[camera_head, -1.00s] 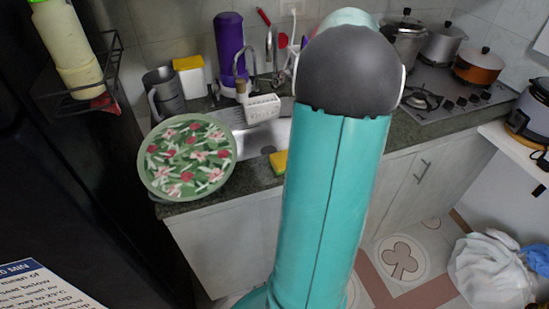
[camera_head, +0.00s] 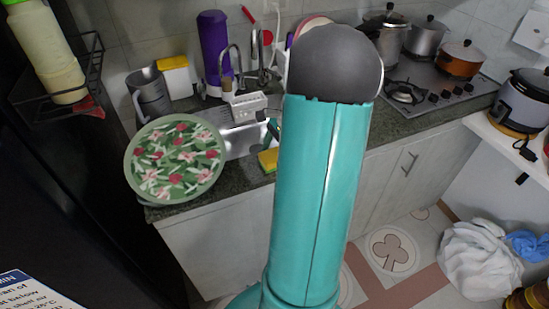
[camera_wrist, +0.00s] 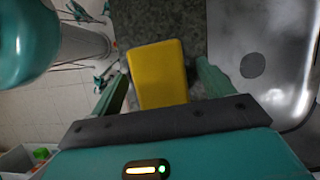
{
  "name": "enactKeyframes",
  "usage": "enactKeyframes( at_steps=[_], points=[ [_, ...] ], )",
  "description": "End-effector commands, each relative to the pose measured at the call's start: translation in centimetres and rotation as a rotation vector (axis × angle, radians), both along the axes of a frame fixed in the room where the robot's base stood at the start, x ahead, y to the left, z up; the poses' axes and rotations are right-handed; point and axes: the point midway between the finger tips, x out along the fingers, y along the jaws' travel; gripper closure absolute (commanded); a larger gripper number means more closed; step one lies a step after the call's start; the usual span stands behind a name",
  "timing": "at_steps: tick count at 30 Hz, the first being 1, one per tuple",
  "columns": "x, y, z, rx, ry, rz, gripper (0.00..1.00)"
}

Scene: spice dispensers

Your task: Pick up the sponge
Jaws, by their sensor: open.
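The yellow sponge (camera_head: 268,159) lies on the dark counter's front strip, beside the sink, in the head view. My arm hides part of the area to its right. In the wrist view the sponge (camera_wrist: 158,75) is a yellow block in the middle. My gripper (camera_wrist: 160,73) is open, with one teal finger to the left of the sponge and one to its right. Gaps show on both sides, and the sponge is not gripped. How far the fingertips are above the counter I cannot tell.
The metal sink (camera_wrist: 285,45) is right of the sponge in the wrist view. A floral plate (camera_head: 176,158) stands at the counter's left in the head view. A white dish caddy (camera_head: 247,106) and a purple bottle (camera_head: 212,50) are behind.

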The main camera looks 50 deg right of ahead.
Motion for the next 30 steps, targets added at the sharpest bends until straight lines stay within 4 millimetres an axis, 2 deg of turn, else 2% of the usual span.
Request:
enactKeyframes(
  at_steps=[7,15,24,30],
  points=[
    [0.1,0.1,-0.2,-0.001,0.000,0.000,0.20],
    [0.0,0.1,-0.2,-0.001,0.000,0.000,0.67],
    [0.0,0.0,-0.1,-0.002,0.000,0.000,0.68],
    [0.0,0.0,1.3,-0.004,0.000,-0.001,0.68]
  ],
)
